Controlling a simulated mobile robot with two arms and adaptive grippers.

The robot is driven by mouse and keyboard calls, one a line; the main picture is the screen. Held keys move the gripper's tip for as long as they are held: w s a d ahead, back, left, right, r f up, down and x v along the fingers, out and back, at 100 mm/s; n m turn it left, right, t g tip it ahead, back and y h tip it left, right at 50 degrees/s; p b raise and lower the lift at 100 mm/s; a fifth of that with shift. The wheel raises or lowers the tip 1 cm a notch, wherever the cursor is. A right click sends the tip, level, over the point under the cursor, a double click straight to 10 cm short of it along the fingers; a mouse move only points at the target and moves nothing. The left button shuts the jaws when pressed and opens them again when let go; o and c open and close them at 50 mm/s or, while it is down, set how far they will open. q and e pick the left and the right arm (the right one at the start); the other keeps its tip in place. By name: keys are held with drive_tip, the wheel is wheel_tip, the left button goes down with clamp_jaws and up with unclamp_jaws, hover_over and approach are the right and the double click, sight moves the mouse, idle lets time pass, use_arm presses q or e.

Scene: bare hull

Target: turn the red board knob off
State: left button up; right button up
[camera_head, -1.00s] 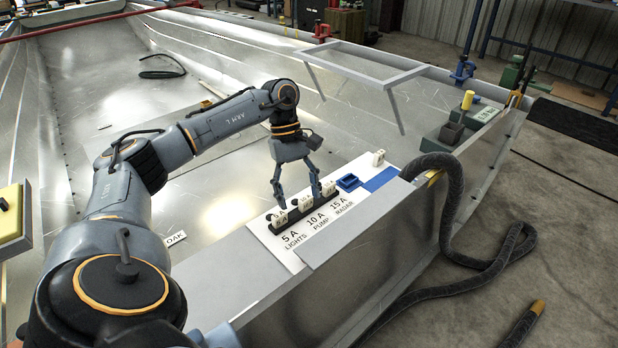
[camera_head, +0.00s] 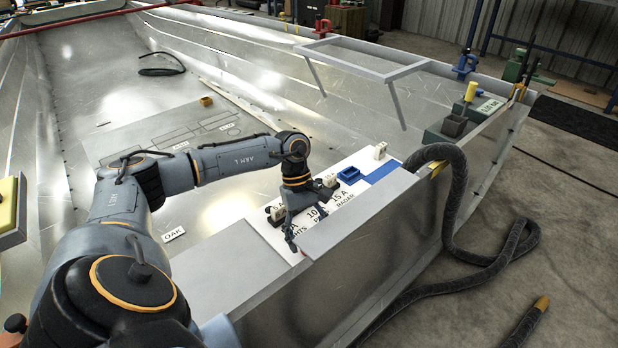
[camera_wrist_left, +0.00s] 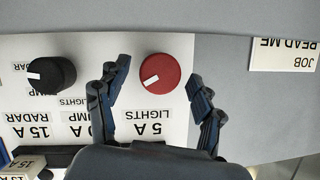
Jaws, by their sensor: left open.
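The red knob (camera_wrist_left: 160,80) is on the white board panel (camera_wrist_left: 95,50), in the middle of the left wrist view. Its white mark lies on its left part, pointing down-left in that picture. My left gripper (camera_wrist_left: 160,73) is open, with one finger on each side of the red knob; I cannot tell whether either touches it. In the head view the left gripper (camera_head: 290,240) points down at the near edge of the panel, and the red knob is mostly hidden. My right gripper is not in view.
A black knob (camera_wrist_left: 50,75) with a white mark is beside it on the panel. Breakers labelled 5 A, 10 A and 15 A stand behind the gripper. A sheet-metal ledge (camera_head: 350,220) borders the panel.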

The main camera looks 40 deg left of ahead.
use_arm(q)
drive_tip(key=shift+d+f, duration=0.15)
drive_tip(key=shift+f, duration=0.25)
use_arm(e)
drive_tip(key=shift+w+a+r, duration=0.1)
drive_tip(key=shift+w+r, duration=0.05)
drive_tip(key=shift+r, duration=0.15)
use_arm(q)
drive_tip(key=c, duration=1.1)
drive_tip(key=shift+c, duration=0.2)
